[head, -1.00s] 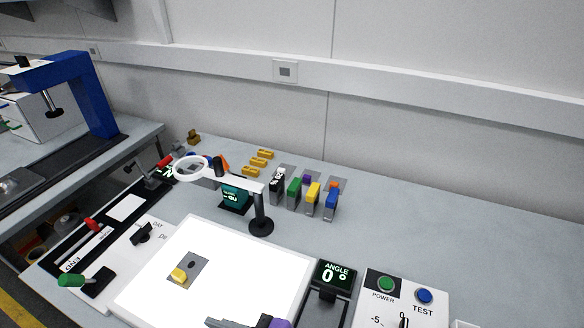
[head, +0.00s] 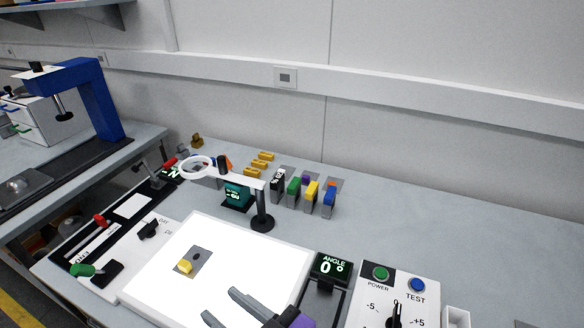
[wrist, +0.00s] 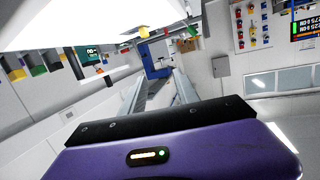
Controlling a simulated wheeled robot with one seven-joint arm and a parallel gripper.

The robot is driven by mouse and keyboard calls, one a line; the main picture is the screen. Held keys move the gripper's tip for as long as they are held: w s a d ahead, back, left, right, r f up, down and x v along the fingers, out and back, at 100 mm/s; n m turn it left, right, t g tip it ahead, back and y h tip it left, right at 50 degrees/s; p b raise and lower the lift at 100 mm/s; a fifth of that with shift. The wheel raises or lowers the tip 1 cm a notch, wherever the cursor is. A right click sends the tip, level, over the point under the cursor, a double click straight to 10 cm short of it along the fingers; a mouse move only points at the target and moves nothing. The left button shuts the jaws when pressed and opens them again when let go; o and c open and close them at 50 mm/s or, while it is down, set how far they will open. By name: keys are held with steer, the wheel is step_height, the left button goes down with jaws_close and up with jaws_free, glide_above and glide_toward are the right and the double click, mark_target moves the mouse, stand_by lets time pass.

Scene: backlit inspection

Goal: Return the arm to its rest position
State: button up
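My gripper (head: 220,303) is low in the head view, over the front part of the bright white light panel (head: 233,240). Its two grey fingers stand apart with nothing seen between them. In the wrist view the same gripper (wrist: 158,85) shows its purple body and two spread, empty fingers, and the camera looks out tilted across the room. The rest of my arm is out of the head view.
A yellow piece (head: 185,267) sits on a grey plate on the panel. A ring magnifier (head: 196,162) stands behind it. The angle display (head: 331,265) and the power/test box (head: 398,292) are to the right.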

steer(key=s+d+f+m+t+h, duration=0.1)
steer(key=s+d+m+t+h, duration=0.1)
steer(key=d, duration=0.4)
steer(key=s+d+f+m+t+h, duration=0.1)
steer(key=d+m+t+h, duration=0.1)
steer(key=d, duration=0.5)
steer(key=s+d+f+m+t+h, duration=0.1)
steer(key=s+d+m+t+h, duration=0.1)
steer(key=d, duration=0.4)
steer(key=shift+s+d+m+t, duration=0.3)
steer(key=shift+s+d+m, duration=0.05)
steer(key=shift+m, duration=0.05)
steer(key=s+d+f+m+g+h, duration=0.1)
steer(key=s+d+f+h, duration=0.1)
steer(key=s+d, duration=0.3)
steer(key=s+d+f+m+h, duration=0.1)
steer(key=s+d+h, duration=0.3)
steer(key=s, duration=0.8)
steer(key=shift+s+d+f+m+g, duration=0.35)
steer(key=shift+d+f+m+g, duration=0.05)
steer(key=shift+f, duration=0.15)
